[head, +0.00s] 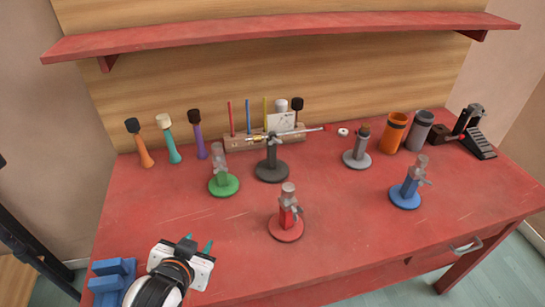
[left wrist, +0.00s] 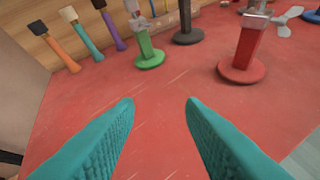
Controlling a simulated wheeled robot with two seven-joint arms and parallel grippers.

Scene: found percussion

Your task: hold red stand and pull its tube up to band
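The red stand (head: 286,223) stands upright on the table, with a round red base and a grey tube (head: 288,190) rising from its top. A small clamp sits on its right side. In the left wrist view the red stand (left wrist: 247,48) is at the upper right, its top cut off by the frame edge. My left gripper (head: 199,244) is at the table's front left, apart from the stand and to its left. Its teal fingers (left wrist: 160,110) are spread with nothing between them. I cannot make out a band on the tube. My right gripper is not in view.
A green stand (head: 223,184) and a dark stand (head: 271,171) are behind the red one; a blue stand (head: 405,195) is to the right. Several mallets (head: 168,140) stand at the back left. Bare red table lies between my left gripper and the red stand.

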